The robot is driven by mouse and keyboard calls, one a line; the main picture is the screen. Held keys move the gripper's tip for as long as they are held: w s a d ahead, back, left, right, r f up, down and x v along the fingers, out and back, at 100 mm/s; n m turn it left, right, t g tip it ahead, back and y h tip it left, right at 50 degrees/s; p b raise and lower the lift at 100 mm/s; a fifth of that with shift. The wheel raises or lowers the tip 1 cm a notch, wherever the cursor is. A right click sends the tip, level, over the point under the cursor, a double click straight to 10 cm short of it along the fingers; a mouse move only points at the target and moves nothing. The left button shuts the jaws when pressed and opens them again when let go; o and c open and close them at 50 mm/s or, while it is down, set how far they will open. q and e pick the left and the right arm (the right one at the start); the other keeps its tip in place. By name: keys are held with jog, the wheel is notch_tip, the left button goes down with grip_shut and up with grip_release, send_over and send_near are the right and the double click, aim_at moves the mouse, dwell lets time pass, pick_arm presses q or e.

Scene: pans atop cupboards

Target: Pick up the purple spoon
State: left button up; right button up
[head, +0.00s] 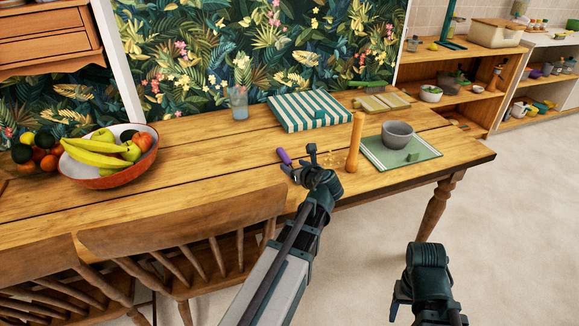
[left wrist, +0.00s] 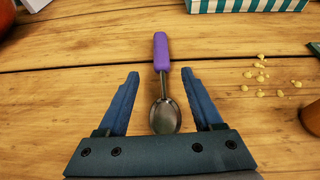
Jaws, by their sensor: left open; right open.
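The purple spoon (left wrist: 161,52) lies on the wooden table, its purple handle pointing away and its metal bowl towards me in the left wrist view. In the head view only its purple handle (head: 284,156) clearly shows, just left of the gripper. My left gripper (left wrist: 161,75) is open, with one finger on each side of the spoon and a gap to both. In the head view the left gripper (head: 303,160) is low over the table. I cannot tell its exact height. My right gripper (head: 397,306) is open and empty, off the table's front edge.
A wooden pepper mill (head: 355,143) stands right of my left gripper, beside a green mat (head: 376,158) with a grey bowl (head: 398,133). Several small pale pieces (left wrist: 261,77) lie right of the spoon.

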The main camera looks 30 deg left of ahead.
aim_at(290, 162)
pick_arm(q)
jog(key=b+x, duration=0.1)
jog(key=x, duration=0.3)
jog(key=shift+w+a, duration=0.2)
jog(key=shift+w, duration=0.15)
grip_shut()
